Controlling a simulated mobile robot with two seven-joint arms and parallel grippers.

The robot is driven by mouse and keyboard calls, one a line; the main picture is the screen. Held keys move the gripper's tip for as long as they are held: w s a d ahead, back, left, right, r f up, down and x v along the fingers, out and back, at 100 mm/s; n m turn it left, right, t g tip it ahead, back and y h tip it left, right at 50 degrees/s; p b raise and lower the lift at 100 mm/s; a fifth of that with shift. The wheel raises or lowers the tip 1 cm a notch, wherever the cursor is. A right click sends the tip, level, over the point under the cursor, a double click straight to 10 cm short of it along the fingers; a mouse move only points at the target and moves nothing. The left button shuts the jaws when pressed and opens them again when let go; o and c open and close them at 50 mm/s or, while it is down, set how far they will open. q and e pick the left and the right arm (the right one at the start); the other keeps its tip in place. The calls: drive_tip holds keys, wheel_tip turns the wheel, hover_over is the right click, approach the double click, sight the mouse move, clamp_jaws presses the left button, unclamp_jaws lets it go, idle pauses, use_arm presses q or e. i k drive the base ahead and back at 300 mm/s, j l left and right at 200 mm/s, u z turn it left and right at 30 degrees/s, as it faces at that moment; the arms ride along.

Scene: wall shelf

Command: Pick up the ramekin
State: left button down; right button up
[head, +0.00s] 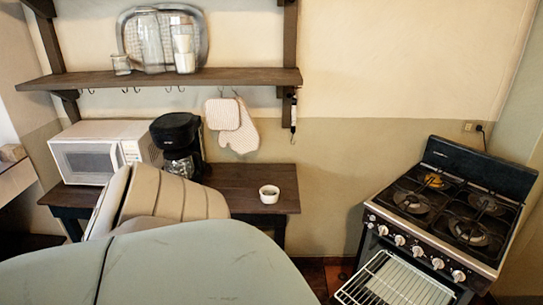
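The ramekin (269,194) is a small white bowl. It stands upright near the right end of the dark wooden table (235,180) against the wall. Nothing is touching it and its dark opening shows. Neither of my grippers is in the head view.
A black coffee maker (177,138) and white microwave (98,150) stand left of the ramekin. A shelf (160,78) hangs above. A stove (445,215) with a pulled-out rack (395,282) is at right. Large rounded shapes, unclear to me, hide the table's front left.

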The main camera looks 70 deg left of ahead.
sight(269, 195)
drive_tip(key=u, duration=2.3)
